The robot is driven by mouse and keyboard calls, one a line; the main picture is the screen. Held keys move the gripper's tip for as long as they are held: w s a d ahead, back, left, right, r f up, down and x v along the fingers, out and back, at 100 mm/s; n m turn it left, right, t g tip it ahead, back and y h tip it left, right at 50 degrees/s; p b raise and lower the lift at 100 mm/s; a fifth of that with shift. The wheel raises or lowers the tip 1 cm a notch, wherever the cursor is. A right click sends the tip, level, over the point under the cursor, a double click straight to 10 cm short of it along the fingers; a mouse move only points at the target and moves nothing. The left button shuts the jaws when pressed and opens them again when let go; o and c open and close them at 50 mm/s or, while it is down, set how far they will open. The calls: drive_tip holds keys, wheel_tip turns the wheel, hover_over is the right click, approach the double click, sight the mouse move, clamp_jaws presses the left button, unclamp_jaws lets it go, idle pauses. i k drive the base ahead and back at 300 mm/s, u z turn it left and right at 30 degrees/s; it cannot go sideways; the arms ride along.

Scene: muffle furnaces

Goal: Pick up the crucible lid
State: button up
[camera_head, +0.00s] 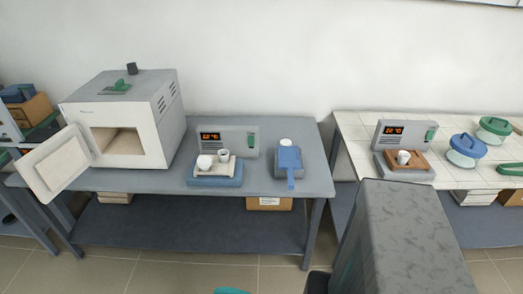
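A small white crucible (223,156) stands upright on a pale plate on a blue-grey block, on the left table. A rounded white piece (204,162) sits just left of it; it is too small to tell whether this is the lid or a covered crucible. Another small white round piece (286,142) lies at the back end of a blue handled tool (289,161) to the right. A white cup (403,157) stands on a brown tray on the right table.
A furnace (128,120) with its door (53,176) swung open stands on the left table (130,180). A grey display unit (229,140) stands behind the crucible. The right table holds another display unit (402,135) and lidded glass vessels (466,150). A gap separates the tables.

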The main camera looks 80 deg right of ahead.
sight(284, 142)
drive_tip(key=z, duration=0.55)
drive_tip(key=k, duration=0.15)
drive_tip(key=u, duration=1.65)
drive_tip(key=k, duration=2.7)
drive_tip(key=z, duration=0.25)
